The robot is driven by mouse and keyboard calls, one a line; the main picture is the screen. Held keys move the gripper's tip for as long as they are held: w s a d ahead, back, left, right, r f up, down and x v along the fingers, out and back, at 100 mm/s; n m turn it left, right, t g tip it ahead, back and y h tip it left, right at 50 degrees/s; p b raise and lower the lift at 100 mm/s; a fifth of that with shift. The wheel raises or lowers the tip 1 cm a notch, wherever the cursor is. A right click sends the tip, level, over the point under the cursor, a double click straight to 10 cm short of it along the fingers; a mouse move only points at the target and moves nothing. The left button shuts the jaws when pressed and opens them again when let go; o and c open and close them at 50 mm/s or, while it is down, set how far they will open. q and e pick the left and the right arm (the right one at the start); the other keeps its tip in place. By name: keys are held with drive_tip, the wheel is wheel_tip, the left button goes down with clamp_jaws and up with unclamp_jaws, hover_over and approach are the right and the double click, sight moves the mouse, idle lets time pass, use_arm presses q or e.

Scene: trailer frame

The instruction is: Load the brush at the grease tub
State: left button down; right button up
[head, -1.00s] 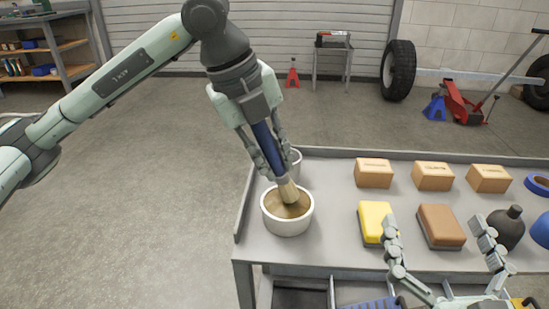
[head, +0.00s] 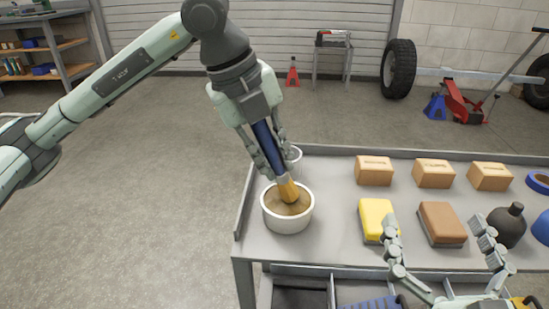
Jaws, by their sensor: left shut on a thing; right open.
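The grease tub (head: 287,223) is a white round tub with brown grease in it, at the left end of the cart top. My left gripper (head: 270,160) is shut on the blue handle of the brush (head: 266,145), above the tub. The brush points down and is tilted, and its amber bristles (head: 289,191) are at the grease. Whether the tips touch the grease or how deep they go I cannot tell. My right gripper (head: 442,262) is open and empty at the cart's front edge, right of the tub.
A yellow sponge-like block (head: 376,219), a brown block (head: 441,224), several small boxes (head: 433,174), a dark bottle (head: 507,226) and blue tape (head: 539,182) occupy the right side.

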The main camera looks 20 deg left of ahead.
use_arm(q)
drive_tip(key=shift+f, duration=0.1)
idle(0.5)
drive_tip(key=shift+r+p, duration=2.7)
drive_tip(key=shift+r, duration=0.9)
drive_tip(key=shift+s+f, duration=0.1)
